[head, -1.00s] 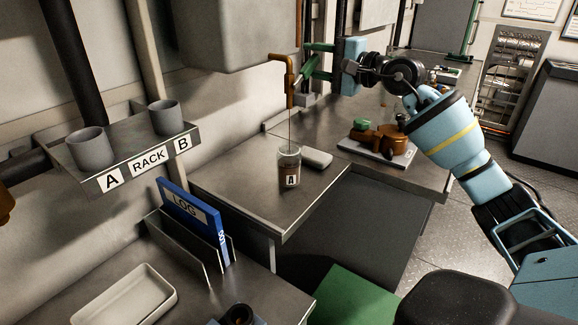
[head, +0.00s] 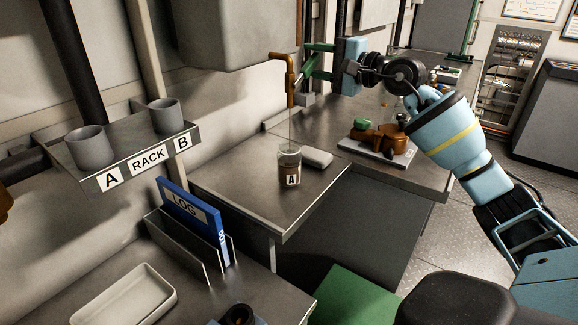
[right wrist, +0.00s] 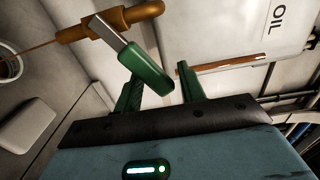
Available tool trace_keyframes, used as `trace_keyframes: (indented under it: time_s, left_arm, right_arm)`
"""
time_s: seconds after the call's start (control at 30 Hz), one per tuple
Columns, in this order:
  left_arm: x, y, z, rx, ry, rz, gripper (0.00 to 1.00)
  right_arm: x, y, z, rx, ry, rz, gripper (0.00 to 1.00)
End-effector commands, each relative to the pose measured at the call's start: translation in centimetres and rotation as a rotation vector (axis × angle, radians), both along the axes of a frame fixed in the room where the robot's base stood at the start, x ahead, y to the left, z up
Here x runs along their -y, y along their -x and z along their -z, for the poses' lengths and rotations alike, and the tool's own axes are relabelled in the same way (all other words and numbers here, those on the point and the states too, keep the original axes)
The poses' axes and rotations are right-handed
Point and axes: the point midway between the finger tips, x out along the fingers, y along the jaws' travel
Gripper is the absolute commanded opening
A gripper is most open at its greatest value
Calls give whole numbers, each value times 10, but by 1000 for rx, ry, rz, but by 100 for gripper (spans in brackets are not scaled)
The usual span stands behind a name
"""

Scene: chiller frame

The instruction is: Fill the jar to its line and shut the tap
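A clear jar labelled A (head: 290,168) stands upright on the steel bench under the brass tap (head: 290,80). A thin stream runs from the spout into it, and dark liquid fills much of it. I cannot make out its line. The wrist view shows the tap (right wrist: 110,22) with a green-gripped lever (right wrist: 147,66) and the stream entering the jar mouth (right wrist: 10,66) at left. My right gripper (head: 306,62) is at the tap; its green fingers (right wrist: 160,80) are spread, with the lever's end near the gap. Contact is unclear.
A pale flat block (head: 317,158) lies beside the jar. A tray with brown and green parts (head: 375,150) is behind it. Rack (head: 148,160) with two grey cups, a blue LOG binder (head: 190,208) and a white tray (head: 125,298) are at left. An OIL tank is above the tap.

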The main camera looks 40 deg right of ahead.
Motion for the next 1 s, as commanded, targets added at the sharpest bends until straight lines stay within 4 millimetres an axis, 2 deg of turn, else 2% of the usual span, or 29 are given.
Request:
trace_keyframes:
  time_s: [0.03,0.23,0.6,0.73,1.0]
  left_arm:
    - [0,7,8,-17,0,-1,73]
    - [0,15,20,-39,-1,0,73]
    - [1,6,34,-26,1,-1,73]
    - [1,0,29,-13,2,-1,73]
    - [1,1,28,-15,3,-1,73]
  right_arm:
    - [0,-1,11,-8,0,0,40]
    - [0,-1,24,-8,-1,0,40]
    - [-1,-1,50,-7,0,-1,40]
    - [0,0,44,-3,-1,-1,40]
    - [0,-1,44,-3,-1,-1,40]
